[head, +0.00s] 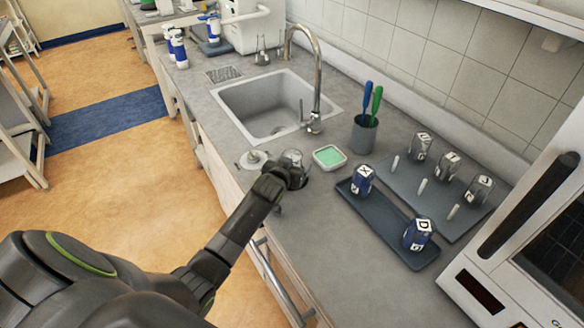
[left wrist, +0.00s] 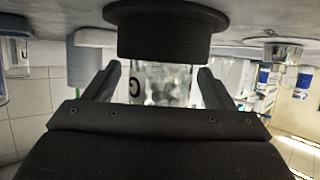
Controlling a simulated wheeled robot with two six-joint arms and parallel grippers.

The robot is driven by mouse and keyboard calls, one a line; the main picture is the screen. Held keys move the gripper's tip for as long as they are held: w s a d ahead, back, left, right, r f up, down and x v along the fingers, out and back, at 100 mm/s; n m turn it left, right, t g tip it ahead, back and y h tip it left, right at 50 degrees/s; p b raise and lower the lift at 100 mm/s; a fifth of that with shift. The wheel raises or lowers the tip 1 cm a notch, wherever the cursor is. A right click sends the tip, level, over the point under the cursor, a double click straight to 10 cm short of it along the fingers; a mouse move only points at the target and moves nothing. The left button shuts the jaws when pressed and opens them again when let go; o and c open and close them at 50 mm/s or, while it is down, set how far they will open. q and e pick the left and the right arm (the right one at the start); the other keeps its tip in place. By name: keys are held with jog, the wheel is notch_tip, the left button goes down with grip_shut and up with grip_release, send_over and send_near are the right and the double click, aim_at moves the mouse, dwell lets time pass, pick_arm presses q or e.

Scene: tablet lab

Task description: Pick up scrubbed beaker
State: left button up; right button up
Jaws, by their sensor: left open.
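The clear glass beaker (head: 292,157) stands at the front edge of the counter, right of a white round dish, partly hidden by my left gripper (head: 284,176). In the left wrist view, which is upside down, the beaker (left wrist: 160,85) carries a black letter mark and sits against a dark round base (left wrist: 165,32). My left gripper (left wrist: 158,80) is open, with one finger on each side of the beaker. Small gaps seem to show between fingers and glass. My right gripper is not in view.
A green sponge in a white tray (head: 329,157) lies right of the beaker. The sink (head: 262,112) and its tall tap (head: 316,85) are behind. A brush cup (head: 363,137), a dark tray (head: 384,222) with blue labelled containers, and a pegged board (head: 424,190) stand right. The front counter is clear.

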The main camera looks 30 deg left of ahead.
pick_arm(q)
jog(key=c, duration=1.1)
